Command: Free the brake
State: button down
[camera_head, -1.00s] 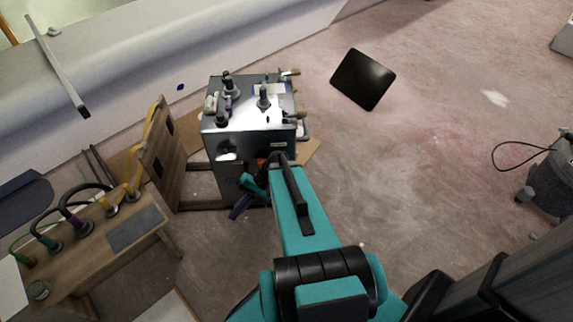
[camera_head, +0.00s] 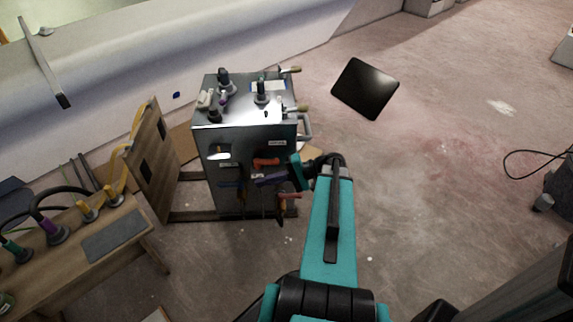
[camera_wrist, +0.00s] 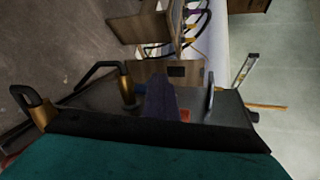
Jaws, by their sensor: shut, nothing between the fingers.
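A metal cabinet (camera_head: 236,145) stands on the floor in the head view. Its front carries a red handle (camera_head: 266,162), a blue handle (camera_head: 232,184) and an orange-red handle (camera_head: 290,196). I cannot tell which part is the brake. My gripper (camera_head: 268,181), with purple fingers, is in front of the cabinet just below the red handle. It is shut and empty; I cannot tell whether it touches the cabinet. In the wrist view the purple fingers (camera_wrist: 160,98) point up the picture, with a bit of red (camera_wrist: 186,115) beside them.
Valves and brass-ended handles (camera_head: 295,109) stick out from the cabinet's top and right side. A wooden panel (camera_head: 150,150) and a bench with hoses (camera_head: 112,232) stand left. A black plate (camera_head: 366,88) is at the back right. Floor to the right is mostly clear.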

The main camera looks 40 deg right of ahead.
jog(key=s+d+r+t+h+b, duration=0.1)
jog(key=s+d+t+b, duration=0.2)
jog(key=d+b, duration=0.2)
jog(key=s+d+r+m+t+b, duration=0.1)
jog(key=s+d+t+b, duration=0.2)
jog(key=d+b, duration=0.3)
jog(key=s+d, duration=0.1)
jog(key=d, duration=0.4)
jog(key=shift+r+h, duration=0.2)
jog(key=shift+h, duration=0.2)
